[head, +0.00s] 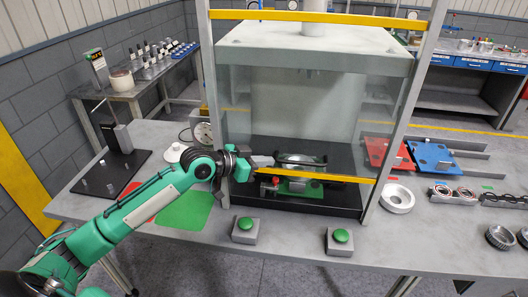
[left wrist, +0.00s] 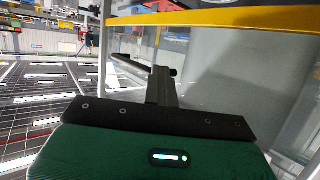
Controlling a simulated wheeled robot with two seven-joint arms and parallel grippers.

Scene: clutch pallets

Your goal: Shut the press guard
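The press (head: 312,50) stands at the middle of the bench behind clear panels. Its guard shows a yellow bar (head: 345,179) low across the front, near the dark base (head: 300,205); I cannot tell the exact gap below it. My left gripper (head: 268,160) is at the left part of the front, close to this bar. A dark handle-like part (head: 305,160) lies just right of its fingertips. In the left wrist view the yellow bar (left wrist: 220,18) crosses the top, above the fingers (left wrist: 162,85). They look close together; whether they grip the dark rod there is unclear. My right gripper is out of view.
Two green push buttons (head: 244,224) (head: 340,236) sit on the bench front. A white ring (head: 397,198) and red and blue plates (head: 432,156) lie to the right. A dark stand (head: 112,172) and a green mat (head: 186,212) are to the left.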

